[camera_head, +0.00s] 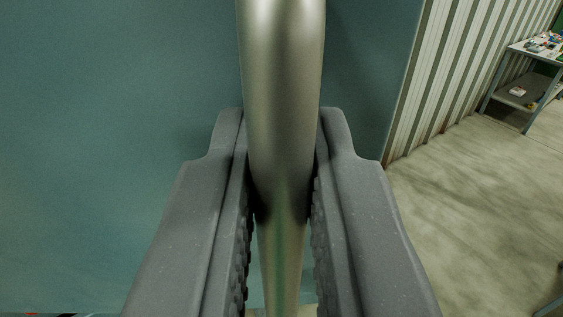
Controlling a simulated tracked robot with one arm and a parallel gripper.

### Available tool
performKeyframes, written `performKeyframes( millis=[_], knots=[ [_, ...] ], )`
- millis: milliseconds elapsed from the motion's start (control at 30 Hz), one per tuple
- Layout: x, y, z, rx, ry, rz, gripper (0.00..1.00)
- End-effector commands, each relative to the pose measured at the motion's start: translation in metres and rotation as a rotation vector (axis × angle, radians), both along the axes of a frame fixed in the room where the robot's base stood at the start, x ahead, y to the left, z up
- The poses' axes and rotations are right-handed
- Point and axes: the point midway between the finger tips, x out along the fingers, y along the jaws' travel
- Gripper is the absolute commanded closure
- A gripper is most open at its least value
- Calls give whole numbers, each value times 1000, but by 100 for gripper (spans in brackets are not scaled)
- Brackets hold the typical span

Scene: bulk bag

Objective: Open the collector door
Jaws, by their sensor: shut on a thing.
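A metal bar handle (283,80) runs upright through the middle of the view. It stands in front of a flat blue-green panel (130,130), which looks like the collector door. My gripper (281,180) has one grey finger on each side of the bar and is shut on it. The ends of the handle are out of view. The panel's right edge shows to the right of the gripper. Whether the door stands ajar cannot be told.
A corrugated light wall (455,70) stands to the right beyond the panel's edge. A workbench (535,55) with small items is at the far upper right. The concrete floor (470,200) between is mostly clear.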

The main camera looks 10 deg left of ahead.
Motion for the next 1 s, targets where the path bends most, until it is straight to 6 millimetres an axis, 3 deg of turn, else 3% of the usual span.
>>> performKeyframes(
  millis=[600,633,667,1000],
  knots=[
    [-9,3,-1,-1,3,13,100],
    [-9,3,-1,-1,3,13,79],
    [-9,3,-1,-1,3,13,71],
    [-11,3,0,0,1,13,70]
  ],
)
